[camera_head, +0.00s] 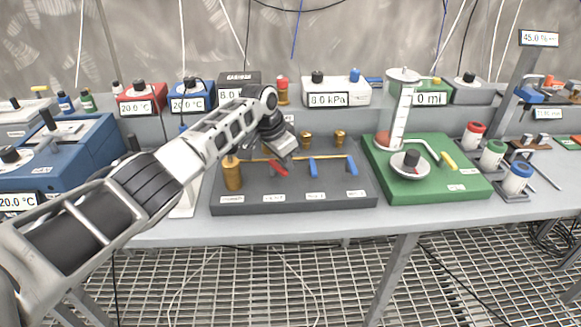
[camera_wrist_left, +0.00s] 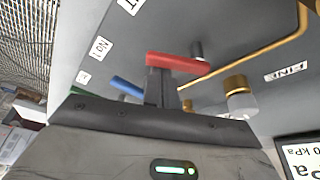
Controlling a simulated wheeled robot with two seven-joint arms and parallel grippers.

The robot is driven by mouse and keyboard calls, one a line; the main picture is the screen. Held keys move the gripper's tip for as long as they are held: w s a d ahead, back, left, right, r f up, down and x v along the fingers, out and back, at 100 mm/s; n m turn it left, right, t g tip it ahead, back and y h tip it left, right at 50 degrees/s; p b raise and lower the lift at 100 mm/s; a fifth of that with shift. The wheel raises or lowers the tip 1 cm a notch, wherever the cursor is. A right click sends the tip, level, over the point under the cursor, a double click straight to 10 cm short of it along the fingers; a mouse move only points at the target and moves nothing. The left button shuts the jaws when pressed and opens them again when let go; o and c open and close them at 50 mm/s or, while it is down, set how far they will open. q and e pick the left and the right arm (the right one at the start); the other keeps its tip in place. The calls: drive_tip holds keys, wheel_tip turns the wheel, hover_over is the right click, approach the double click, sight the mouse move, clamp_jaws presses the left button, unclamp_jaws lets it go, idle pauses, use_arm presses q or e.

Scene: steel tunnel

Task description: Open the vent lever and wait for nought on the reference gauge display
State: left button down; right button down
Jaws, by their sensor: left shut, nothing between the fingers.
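The red lever lies slantwise in the head view. My left gripper (camera_head: 284,150) is shut and empty, just above it. In the left wrist view the red lever (camera_wrist_left: 178,64) crosses at the tips of the shut fingers (camera_wrist_left: 160,88); I cannot tell whether they touch. A display (camera_head: 328,99) reads 8.0 kPa. A second box's display (camera_head: 229,96) starts with 8.0, partly hidden by my arm. My right gripper is not in view.
A green board (camera_head: 460,186) with a glass cylinder (camera_head: 402,115) stands right of the panel. Brass fittings (camera_head: 232,174) rise from the panel beside my arm. Blue equipment (camera_head: 70,150) stands at left. The bench's front strip (camera_head: 330,228) is clear.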

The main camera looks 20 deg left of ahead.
use_arm(q)
drive_tip(key=shift+s+a+m+h, duration=0.2)
drive_tip(key=shift+s+m+h, duration=0.1)
drive_tip(key=shift+m, duration=0.6)
drive_tip(key=shift+s+a+m+g, duration=0.15)
drive_tip(key=shift+m+g, duration=0.25)
drive_tip(key=shift+m, duration=0.4)
drive_tip(key=shift+s+a, duration=0.2)
drive_tip(key=shift+s, duration=0.15)
drive_tip(key=shift+s+a, duration=0.1)
drive_tip(key=shift+s, duration=0.05)
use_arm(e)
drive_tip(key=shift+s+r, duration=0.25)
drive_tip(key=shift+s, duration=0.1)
